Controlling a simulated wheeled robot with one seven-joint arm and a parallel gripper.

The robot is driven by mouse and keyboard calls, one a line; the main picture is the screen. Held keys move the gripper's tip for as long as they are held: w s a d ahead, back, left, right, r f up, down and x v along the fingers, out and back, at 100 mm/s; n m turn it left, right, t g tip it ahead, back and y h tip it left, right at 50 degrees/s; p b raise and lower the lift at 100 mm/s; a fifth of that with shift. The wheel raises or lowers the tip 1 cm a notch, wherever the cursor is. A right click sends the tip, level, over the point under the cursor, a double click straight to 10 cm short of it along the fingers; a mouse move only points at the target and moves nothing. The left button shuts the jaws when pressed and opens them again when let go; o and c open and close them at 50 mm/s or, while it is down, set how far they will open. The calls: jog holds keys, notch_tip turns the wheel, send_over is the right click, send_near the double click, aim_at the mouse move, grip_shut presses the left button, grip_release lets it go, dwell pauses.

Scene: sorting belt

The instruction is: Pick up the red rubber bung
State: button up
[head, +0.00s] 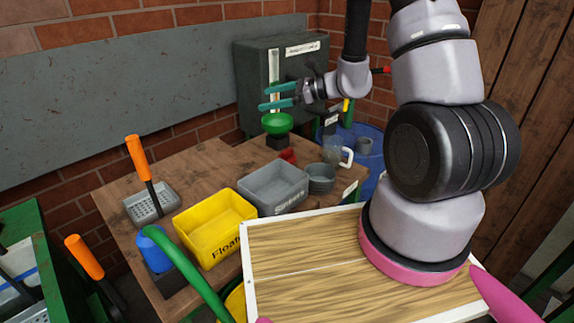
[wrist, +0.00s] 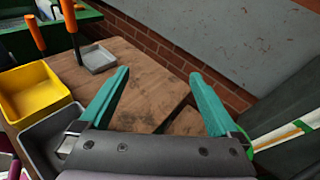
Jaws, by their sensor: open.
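A small red object (head: 288,156), which looks like the red rubber bung, sits on the wooden bench just behind the grey tub, partly hidden by it. My gripper (head: 263,98) is open and empty, with its teal fingers pointing left. It is above the bench, up and to the left of the red object and over the green funnel. In the wrist view my gripper (wrist: 160,73) shows spread fingers with bare bench and brick wall between them. I cannot see the bung in that view.
The green funnel (head: 277,122) stands close below my gripper. The grey tub (head: 273,188), yellow tub (head: 214,228), grey bowls (head: 320,178) and a clear mug (head: 338,152) crowd the bench. A dark green cabinet (head: 260,75) stands behind. The bench's back left is bare.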

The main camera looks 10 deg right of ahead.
jog(key=w+d+f+m+t+h, duration=0.1)
jog(key=w+d+f+m+t, duration=0.15)
jog(key=f, duration=0.35)
jog(key=w+d+f+m+t+h, duration=0.1)
jog(key=d+f+m, duration=0.15)
jog(key=f, duration=0.35)
jog(key=m+t+h, duration=0.2)
jog(key=m+h, duration=0.2)
send_near(290, 153)
jog(key=w+a, duration=0.2)
jog(key=w, duration=0.1)
jog(key=w+a+f, duration=0.2)
jog(key=w+f, duration=0.1)
jog(key=shift+a, duration=0.25)
jog(key=shift+x, duration=3.05)
jog(key=shift+r, duration=0.1)
grip_shut()
jog(key=shift+r, duration=0.15)
notch_tip(290, 153, up, 10)
